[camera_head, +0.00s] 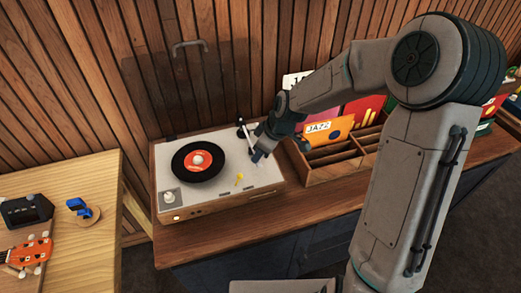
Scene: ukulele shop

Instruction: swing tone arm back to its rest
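The record player (222,195) has a pale top and a wooden body and stands on the wooden counter. A black record with a red label (198,159) lies on its platter. The slim, light tone arm (246,136) is at the deck's right side, right of the record, with a dark pivot near the back. My gripper (259,157) reaches down over the right part of the deck, at the tone arm's front end. It is small and partly hidden by my wrist, so I cannot tell its opening or whether it touches the tone arm. The rest is not clearly visible.
A small yellow part (239,179) and a round knob (169,197) are on the deck. A wooden record crate (325,172) with sleeves stands close at the right. A lighter table (85,215) at left holds a ukulele headstock (28,255) and a blue tuner (79,206).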

